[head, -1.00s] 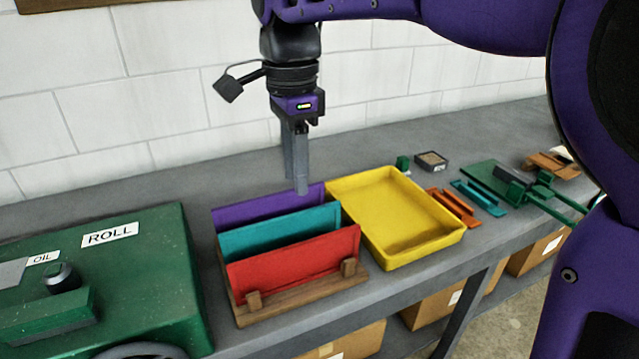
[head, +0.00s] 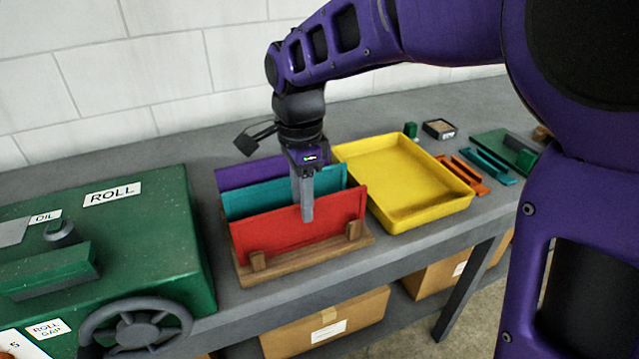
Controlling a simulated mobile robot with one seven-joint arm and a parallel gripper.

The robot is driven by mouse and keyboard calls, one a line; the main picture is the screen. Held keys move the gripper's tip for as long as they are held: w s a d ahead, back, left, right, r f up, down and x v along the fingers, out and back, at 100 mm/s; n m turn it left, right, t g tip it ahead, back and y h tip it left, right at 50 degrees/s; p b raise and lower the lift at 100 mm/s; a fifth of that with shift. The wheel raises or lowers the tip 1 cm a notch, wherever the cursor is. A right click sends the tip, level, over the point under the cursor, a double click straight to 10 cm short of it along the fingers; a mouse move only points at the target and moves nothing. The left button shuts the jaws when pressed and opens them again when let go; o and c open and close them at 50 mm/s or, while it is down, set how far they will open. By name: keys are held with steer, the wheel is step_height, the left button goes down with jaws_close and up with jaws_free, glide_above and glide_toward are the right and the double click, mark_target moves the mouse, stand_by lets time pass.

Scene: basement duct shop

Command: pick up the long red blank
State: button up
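The long red blank (head: 270,233) stands on edge in the front slot of a wooden rack (head: 305,257) on the bench. A teal blank (head: 245,203) and a purple blank (head: 235,175) stand behind it. My gripper (head: 302,208) points down at the red blank's top edge, right of its middle. One finger shows in front of the red face; the other is behind it, its tip hidden by the blank. The fingers look spread apart across the edge, and I see no clear contact. The red blank sits in the rack.
A yellow tray (head: 418,220) stands close to the right of the rack. A green roll machine (head: 150,235) with a handwheel (head: 135,325) stands to the left. Small orange and teal pieces (head: 488,165) lie beyond the tray. The bench's front edge is near the rack.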

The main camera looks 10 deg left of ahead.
mark_target(303, 226)
step_height(303, 226, down, 2)
steer(key=shift+f, duration=0.2)
jaws_close()
stand_by(1.4)
